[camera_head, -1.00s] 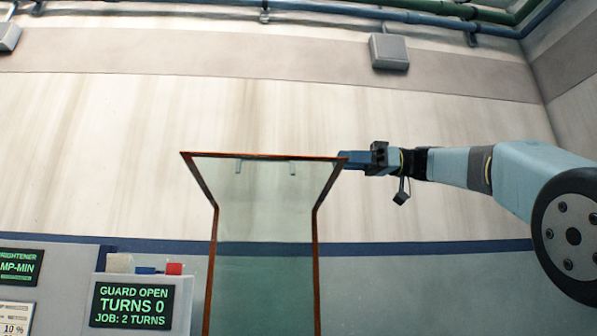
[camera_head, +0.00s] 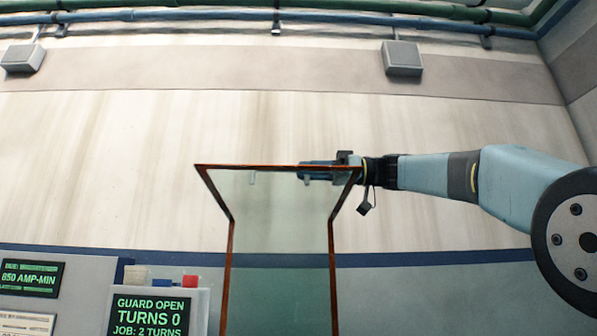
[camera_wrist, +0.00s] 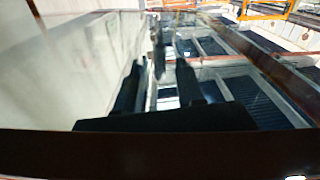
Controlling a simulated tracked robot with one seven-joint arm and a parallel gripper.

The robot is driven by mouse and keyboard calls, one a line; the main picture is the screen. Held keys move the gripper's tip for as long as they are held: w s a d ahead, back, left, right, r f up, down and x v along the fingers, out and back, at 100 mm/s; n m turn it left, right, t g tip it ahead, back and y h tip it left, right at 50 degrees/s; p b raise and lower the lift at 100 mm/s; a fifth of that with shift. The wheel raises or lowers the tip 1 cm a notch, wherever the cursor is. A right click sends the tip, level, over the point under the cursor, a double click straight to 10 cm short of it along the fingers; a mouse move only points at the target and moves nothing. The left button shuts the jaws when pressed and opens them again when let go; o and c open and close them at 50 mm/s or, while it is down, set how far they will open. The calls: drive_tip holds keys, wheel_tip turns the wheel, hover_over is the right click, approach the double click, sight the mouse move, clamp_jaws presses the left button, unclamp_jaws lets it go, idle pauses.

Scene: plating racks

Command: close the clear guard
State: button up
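The clear guard (camera_head: 280,235) is a see-through panel with an orange-red edge, standing raised in the head view. My gripper (camera_head: 302,171) reaches in from the right at the guard's top edge, partly seen through the panel near the right-hand post. In the wrist view, my gripper's two dark fingers (camera_wrist: 158,75) stand apart, with a small dark piece showing between them. I cannot tell whether they touch the guard. A display (camera_head: 150,314) reads GUARD OPEN, TURNS 0, JOB: 2 TURNS.
Another display (camera_head: 30,278) reading 850 AMP-MIN stands at the lower left. Red, blue and pale blocks (camera_head: 190,281) sit on top of the guard display's box. The wrist view shows dark tanks (camera_wrist: 255,95) below and an orange frame (camera_wrist: 265,10) beyond.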

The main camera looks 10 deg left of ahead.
drive_tip(key=shift+x, duration=1.1)
drive_tip(key=shift+c, duration=0.3)
clamp_jaws()
